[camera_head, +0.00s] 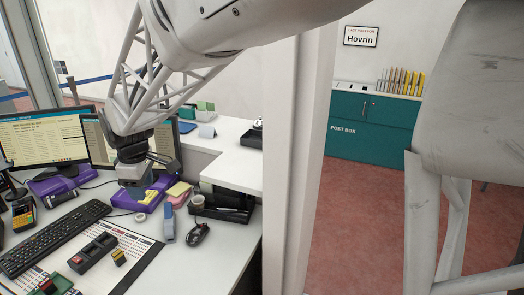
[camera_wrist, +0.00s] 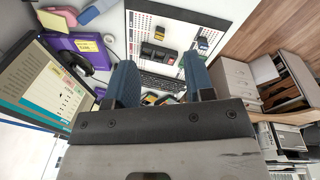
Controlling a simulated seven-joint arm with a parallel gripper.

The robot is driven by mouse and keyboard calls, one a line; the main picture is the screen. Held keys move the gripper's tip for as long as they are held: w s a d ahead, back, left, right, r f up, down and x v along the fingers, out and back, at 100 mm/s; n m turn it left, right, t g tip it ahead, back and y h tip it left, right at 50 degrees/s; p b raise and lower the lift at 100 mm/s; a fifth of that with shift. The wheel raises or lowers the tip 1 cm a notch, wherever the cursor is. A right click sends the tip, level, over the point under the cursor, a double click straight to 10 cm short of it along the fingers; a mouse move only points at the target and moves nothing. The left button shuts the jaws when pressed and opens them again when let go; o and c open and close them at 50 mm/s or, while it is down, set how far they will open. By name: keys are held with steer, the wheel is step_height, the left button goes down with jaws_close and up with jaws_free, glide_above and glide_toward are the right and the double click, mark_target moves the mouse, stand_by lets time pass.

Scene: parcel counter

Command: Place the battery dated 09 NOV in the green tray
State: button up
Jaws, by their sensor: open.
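My gripper (camera_head: 135,188) is open and hangs over the desk beside a purple item, with no object clearly held. Its two blue-tipped fingers show in the wrist view (camera_wrist: 160,85). A small yellow-and-dark battery-like block (camera_head: 118,257) stands on the desk pad, right of a dark charger-like unit (camera_head: 93,254), which also shows in the wrist view (camera_wrist: 158,54). A green tray-like thing (camera_head: 63,281) with a small dark red item by it is at the lower left, partly cut by the frame edge. No date is readable.
Monitors (camera_head: 45,137) stand behind.

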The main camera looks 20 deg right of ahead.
steer(key=s+d+r+m, duration=0.2)
steer(key=s+d+m, duration=0.2)
steer(key=s+d, duration=0.4)
steer(key=s+d+r+m, duration=0.2)
steer(key=s+d+m, duration=0.2)
steer(key=s+d, duration=0.35)
steer(key=s+d+f+m, duration=0.1)
steer(key=s+d+m, duration=0.2)
steer(key=s, duration=0.4)
steer(key=s+d+f+m+t, duration=0.1)
steer(key=s+d+f+m, duration=0.1)
steer(key=s+d, duration=0.4)
steer(key=shift+s+m, duration=0.6)
steer(key=shift+s, duration=0.15)
steer(key=shift+h, duration=0.3)
steer(key=shift+c, duration=0.2)
